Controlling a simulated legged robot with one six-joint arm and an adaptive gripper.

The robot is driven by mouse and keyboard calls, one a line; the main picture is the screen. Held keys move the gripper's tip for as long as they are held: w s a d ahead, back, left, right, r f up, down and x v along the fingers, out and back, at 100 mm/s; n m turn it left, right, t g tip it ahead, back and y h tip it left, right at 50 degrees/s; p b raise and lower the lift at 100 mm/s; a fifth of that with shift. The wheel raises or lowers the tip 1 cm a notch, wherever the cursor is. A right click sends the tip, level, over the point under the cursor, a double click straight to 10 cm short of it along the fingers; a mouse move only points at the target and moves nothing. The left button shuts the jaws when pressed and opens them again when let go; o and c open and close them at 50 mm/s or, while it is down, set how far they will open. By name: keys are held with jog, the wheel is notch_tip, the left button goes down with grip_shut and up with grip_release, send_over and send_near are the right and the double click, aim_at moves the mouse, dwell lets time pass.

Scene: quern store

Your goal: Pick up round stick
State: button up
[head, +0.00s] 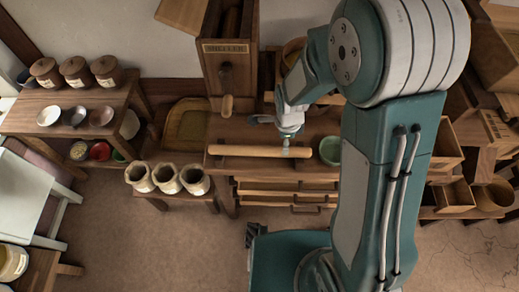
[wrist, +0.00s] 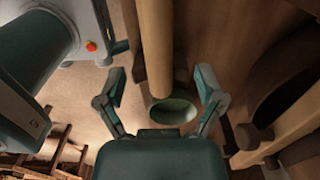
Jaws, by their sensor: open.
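The round stick (head: 245,151) is a long pale wooden rod lying level along the front of a wooden bench top (head: 315,124) in the head view. My gripper (head: 285,143) is over the stick's right part, close to the green bowl. In the wrist view the stick (wrist: 155,45) runs down from the top edge and its near end lies in the gap between the spread fingers of my gripper (wrist: 161,88). The fingers are open, with room on both sides, and no contact shows. I cannot tell the exact height of the fingers above the stick.
A green bowl (head: 330,151) stands just right of the stick's end; it also shows in the wrist view (wrist: 173,111). A wooden mill with a hanging handle (head: 227,104) rises behind the stick. Several open sacks (head: 167,178) stand on a low stool at left. Drawers are below the bench top.

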jog(key=f, duration=0.5)
jog(key=shift+s+a, duration=0.1)
jog(key=shift+a, duration=0.15)
grip_shut()
